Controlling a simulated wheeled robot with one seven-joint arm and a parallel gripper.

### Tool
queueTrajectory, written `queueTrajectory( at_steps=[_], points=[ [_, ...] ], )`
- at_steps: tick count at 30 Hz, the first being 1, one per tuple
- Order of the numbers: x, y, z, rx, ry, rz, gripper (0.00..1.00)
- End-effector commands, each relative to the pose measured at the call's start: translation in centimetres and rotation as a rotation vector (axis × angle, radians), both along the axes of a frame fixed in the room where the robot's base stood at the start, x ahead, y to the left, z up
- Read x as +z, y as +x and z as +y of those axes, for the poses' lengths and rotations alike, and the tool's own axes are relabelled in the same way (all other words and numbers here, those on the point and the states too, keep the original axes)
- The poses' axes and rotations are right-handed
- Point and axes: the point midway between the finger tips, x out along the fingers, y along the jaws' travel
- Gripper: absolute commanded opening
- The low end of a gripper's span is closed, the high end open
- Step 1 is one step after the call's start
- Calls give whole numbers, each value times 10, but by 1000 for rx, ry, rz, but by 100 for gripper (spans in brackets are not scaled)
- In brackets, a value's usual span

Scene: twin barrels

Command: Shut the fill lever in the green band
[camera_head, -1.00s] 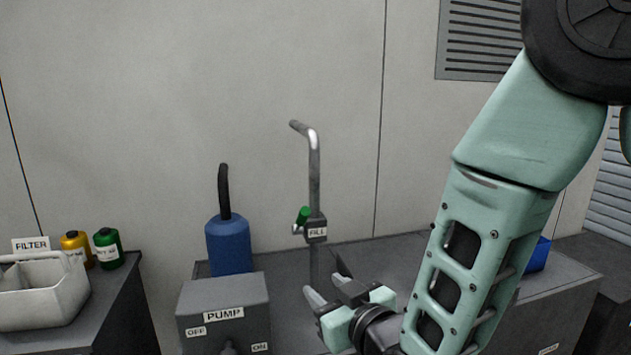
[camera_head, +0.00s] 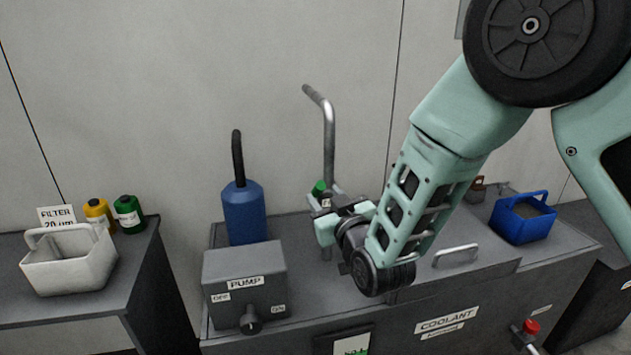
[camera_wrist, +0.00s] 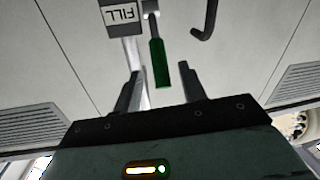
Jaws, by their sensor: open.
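The green fill lever (camera_head: 320,188) sits on the valve of the bent steel fill pipe (camera_head: 329,130). In the wrist view the green lever (camera_wrist: 160,64) shows between my finger tips, beside the valve block with its upside-down FILL label (camera_wrist: 122,15). My gripper (camera_wrist: 161,76) is open, one finger on each side of the lever; I cannot tell if either touches it. In the head view my gripper (camera_head: 325,212) is at the valve and partly hides it. A dark-framed gauge (camera_head: 347,339) with green in it is cut off at the bottom edge.
A grey PUMP box (camera_head: 245,278) and a blue pump cylinder (camera_head: 244,212) stand left of the pipe. A blue basket (camera_head: 523,217) is at right on the COOLANT tank. A white caddy (camera_head: 68,270) and filter bottles (camera_head: 129,214) stand on the left bench.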

Motion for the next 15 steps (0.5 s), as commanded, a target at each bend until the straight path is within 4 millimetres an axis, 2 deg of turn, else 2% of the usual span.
queueTrajectory(
  at_steps=[1, 6, 15],
  points=[
    [2, 10, 4, -1, 0, 0, 41],
    [1, 36, 16, -1, 0, 0, 41],
    [0, 55, 25, 0, 0, 0, 41]
  ],
)
